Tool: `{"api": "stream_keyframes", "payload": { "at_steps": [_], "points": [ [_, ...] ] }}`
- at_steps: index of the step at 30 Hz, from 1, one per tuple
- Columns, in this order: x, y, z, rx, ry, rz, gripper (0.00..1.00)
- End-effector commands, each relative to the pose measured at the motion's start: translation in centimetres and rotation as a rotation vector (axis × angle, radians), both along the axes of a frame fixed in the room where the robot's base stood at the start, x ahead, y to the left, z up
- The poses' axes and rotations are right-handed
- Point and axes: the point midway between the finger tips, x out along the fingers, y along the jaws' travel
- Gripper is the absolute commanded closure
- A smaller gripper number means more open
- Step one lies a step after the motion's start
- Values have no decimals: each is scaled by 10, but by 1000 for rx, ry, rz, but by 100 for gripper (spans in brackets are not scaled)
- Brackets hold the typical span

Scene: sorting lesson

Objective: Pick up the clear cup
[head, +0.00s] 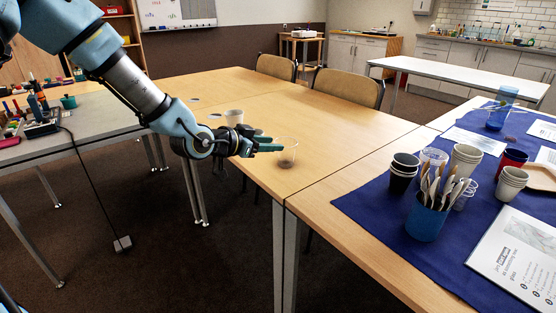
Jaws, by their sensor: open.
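The clear cup (287,153) stands upright on the wooden table near its front edge, in the middle of the head view. My gripper (277,145) is open, reaching in from the left at about the cup's height. Its fingertips are at the cup's left side; I cannot tell whether they touch it or whether the cup is between them.
At the right, a blue cloth (385,205) holds stacked cups (404,170), a blue holder with cutlery (427,220) and printed sheets (520,250). Chairs (347,87) stand behind the table. A side table with tools (85,125) is at left. The wooden table beyond the cup is clear.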

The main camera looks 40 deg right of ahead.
Motion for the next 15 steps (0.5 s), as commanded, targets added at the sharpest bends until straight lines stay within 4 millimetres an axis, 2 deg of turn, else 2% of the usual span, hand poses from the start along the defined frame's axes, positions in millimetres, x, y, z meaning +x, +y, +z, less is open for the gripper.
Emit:
{"api": "stream_keyframes", "payload": {
  "at_steps": [4,15],
  "points": [
    [1,-21,-8,1,2,0,58],
    [9,-49,-24,4,4,2,58]
  ]
}}
